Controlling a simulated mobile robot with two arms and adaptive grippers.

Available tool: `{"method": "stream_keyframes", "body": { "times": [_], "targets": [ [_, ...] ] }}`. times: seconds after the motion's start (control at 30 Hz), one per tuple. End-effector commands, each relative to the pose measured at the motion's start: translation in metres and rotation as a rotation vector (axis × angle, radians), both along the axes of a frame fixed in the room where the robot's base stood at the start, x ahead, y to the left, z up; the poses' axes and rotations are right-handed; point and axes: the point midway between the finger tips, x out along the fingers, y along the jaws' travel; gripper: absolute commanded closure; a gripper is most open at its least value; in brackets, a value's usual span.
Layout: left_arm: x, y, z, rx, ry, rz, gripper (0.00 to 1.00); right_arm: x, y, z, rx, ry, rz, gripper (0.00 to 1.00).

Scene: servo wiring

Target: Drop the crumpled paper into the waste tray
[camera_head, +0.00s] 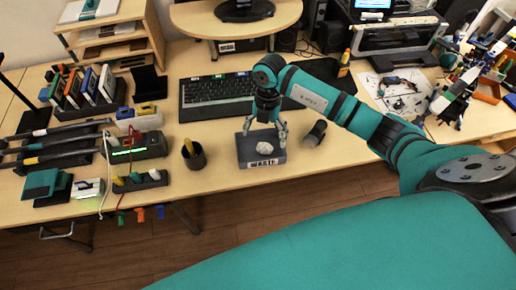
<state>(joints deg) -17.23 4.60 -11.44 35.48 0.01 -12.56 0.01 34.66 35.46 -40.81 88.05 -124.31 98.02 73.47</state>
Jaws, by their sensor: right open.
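A dark grey waste tray (246,161) with a white "WASTE" label on its front stands near the front edge of the desk. The white crumpled paper (266,148) lies inside the tray. My right gripper (265,131) is over the back part of the tray, pointing down, with its fingers spread open on either side above the paper. Nothing shows between its fingertips. My left gripper is not in view.
A dark pen cup (193,155) stands left of the tray and a dark cylinder (315,133) lies to its right. A keyboard (217,95) is behind. A power strip (140,181) and charger box (136,147) are further left. Bare desk shows right of the cylinder.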

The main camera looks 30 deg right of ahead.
Motion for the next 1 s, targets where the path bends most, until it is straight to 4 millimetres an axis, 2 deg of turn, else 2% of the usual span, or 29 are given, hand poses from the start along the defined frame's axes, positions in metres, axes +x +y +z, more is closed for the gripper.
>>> {"method": "stream_keyframes", "body": {
  "times": [0.03, 0.2, 0.4, 0.6, 1.0],
  "targets": [
    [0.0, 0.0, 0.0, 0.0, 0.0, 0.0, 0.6, 0.003, -0.002, 0.012, 0.0, -0.006, -0.002, 0.09],
    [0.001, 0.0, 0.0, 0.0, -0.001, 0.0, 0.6, 0.007, -0.006, 0.049, 0.0, -0.006, -0.002, 0.09],
    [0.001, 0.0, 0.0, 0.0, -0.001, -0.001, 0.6, 0.01, -0.008, 0.079, 0.001, -0.003, -0.001, 0.09],
    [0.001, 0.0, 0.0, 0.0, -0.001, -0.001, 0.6, 0.01, -0.009, 0.089, 0.0, -0.001, -0.002, 0.09],
    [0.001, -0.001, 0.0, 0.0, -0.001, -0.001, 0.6, 0.01, -0.009, 0.089, 0.001, -0.001, -0.001, 0.09]
  ]
}}
